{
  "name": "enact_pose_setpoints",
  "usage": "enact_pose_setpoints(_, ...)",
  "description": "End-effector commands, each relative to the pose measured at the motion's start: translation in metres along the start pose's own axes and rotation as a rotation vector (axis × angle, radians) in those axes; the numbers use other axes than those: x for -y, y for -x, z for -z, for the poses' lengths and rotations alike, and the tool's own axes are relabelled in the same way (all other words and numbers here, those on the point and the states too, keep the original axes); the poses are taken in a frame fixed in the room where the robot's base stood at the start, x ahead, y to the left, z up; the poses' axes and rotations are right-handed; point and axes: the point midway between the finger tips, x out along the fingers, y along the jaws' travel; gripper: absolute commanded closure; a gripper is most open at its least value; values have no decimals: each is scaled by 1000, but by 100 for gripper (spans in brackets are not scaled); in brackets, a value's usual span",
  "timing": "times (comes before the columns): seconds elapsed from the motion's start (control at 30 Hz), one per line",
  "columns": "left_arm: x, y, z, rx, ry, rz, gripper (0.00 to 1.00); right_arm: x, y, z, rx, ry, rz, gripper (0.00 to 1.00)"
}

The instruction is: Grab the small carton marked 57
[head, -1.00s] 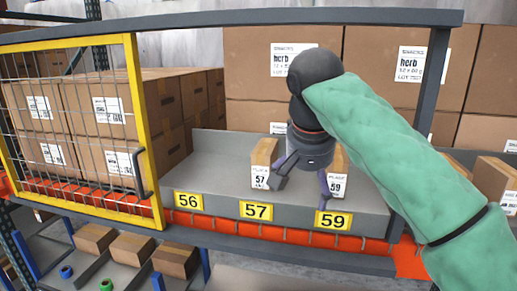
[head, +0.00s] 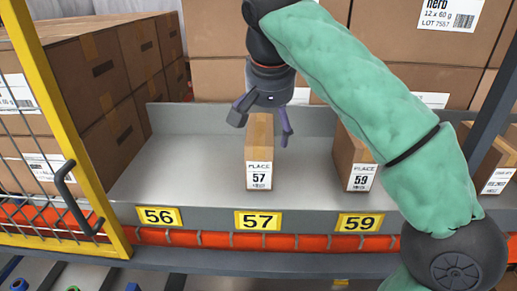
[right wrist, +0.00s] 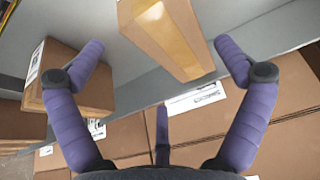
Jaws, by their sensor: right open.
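The small carton marked 57 (head: 259,153) stands upright on the grey shelf behind the yellow 57 label (head: 258,221). Its white label faces me. My right gripper (head: 262,125) is open just above and behind the carton's top, its fingers pointing down. In the right wrist view the carton (right wrist: 172,38) shows at the top, between and beyond the open fingers (right wrist: 160,52), with tape along its face. I cannot tell whether any finger touches it. My left gripper is not in view.
A carton marked 59 (head: 355,161) stands to the right, partly behind my right arm. The shelf (head: 190,170) is bare left of carton 57. A yellow mesh gate (head: 68,135) is at left. Large boxes (head: 215,88) stand behind.

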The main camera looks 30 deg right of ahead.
Motion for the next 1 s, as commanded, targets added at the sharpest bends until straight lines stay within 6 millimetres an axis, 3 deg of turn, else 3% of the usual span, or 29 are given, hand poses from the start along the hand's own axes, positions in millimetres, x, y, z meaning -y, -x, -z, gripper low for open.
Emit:
enact_pose_setpoints(0.7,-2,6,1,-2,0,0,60,3,-74,6,1,-2,-1,0)
enact_pose_setpoints(1.0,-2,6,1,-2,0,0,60,4,-77,6,0,-1,0,0)
